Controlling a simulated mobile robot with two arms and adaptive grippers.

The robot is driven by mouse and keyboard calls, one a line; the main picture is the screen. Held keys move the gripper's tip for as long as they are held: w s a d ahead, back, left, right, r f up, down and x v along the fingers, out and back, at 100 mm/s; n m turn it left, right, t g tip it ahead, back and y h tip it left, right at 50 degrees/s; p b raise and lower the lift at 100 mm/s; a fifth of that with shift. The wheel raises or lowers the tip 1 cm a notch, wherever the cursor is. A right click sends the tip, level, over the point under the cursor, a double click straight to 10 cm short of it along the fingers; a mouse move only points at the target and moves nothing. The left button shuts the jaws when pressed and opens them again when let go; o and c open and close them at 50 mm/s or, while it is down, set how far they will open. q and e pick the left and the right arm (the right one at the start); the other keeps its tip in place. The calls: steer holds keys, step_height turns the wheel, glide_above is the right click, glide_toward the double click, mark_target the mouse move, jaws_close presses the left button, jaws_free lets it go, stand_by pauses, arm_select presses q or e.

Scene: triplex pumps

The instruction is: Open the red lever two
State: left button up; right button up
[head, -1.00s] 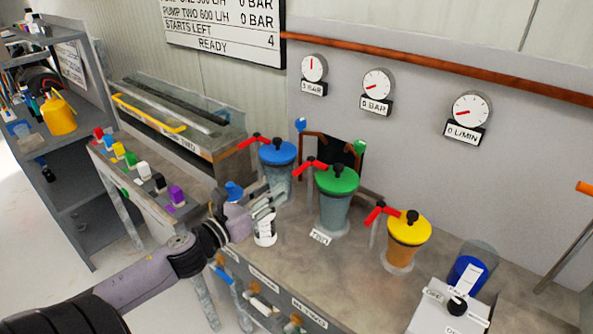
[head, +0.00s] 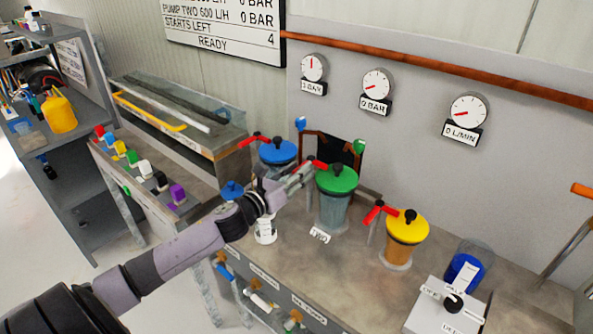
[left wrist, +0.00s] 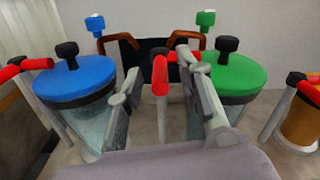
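The middle red lever (head: 320,165) stands beside the green-lidded pump (head: 337,181); the gripper hides much of it in the head view. In the left wrist view this red lever (left wrist: 161,90) shows on its grey post between my fingers, its red handle pointing towards the camera. My left gripper (head: 300,176) is open, with one finger on each side of the lever. I see no clear contact. Another red lever (head: 254,140) is by the blue-lidded pump (head: 278,152), and a third (head: 379,212) by the yellow-lidded pump (head: 407,227). My right gripper is not in view.
A white bottle (head: 265,231) stands on the bench below my left wrist. Blue (head: 300,124) and green (head: 358,146) knobs stand on copper pipes behind the pumps. Gauges (head: 376,85) hang on the wall. A switch box (head: 446,306) is at front right.

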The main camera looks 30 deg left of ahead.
arm_select(q)
jaws_close()
stand_by(0.4)
stand_by(0.4)
